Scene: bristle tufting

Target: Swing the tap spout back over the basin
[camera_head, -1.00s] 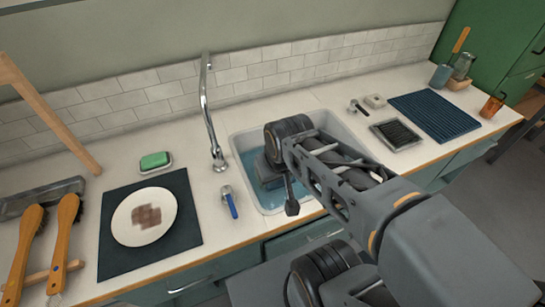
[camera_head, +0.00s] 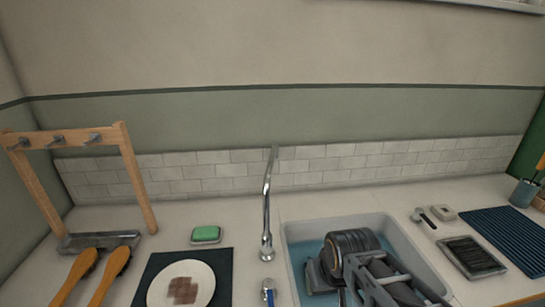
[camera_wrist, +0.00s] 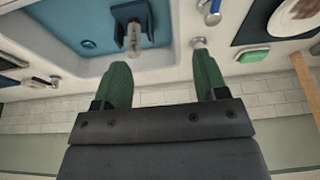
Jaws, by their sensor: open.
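The chrome tap (camera_head: 267,215) stands on the counter just left of the basin (camera_head: 405,228) in the head view. Its tall neck rises toward the tiled wall, and its upper end shows against the wall, clear of the basin. In the wrist view, a round metal piece that looks like the tap's foot (camera_wrist: 198,42) shows near the tip of the right finger; the spout itself cannot be made out there. My gripper (camera_wrist: 160,58) has two green fingers, apart, with nothing between them. In the head view, my arm hangs over the basin, right of the tap, hiding part of it.
A blue-handled lever (camera_head: 268,290) is in front of the tap. A green sponge (camera_head: 206,233), a plate (camera_head: 180,287) on a dark mat and a wooden rack (camera_head: 135,180) are to the left. A ribbed blue mat (camera_head: 505,235) lies right. A dark block (camera_wrist: 130,14) shows in the basin.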

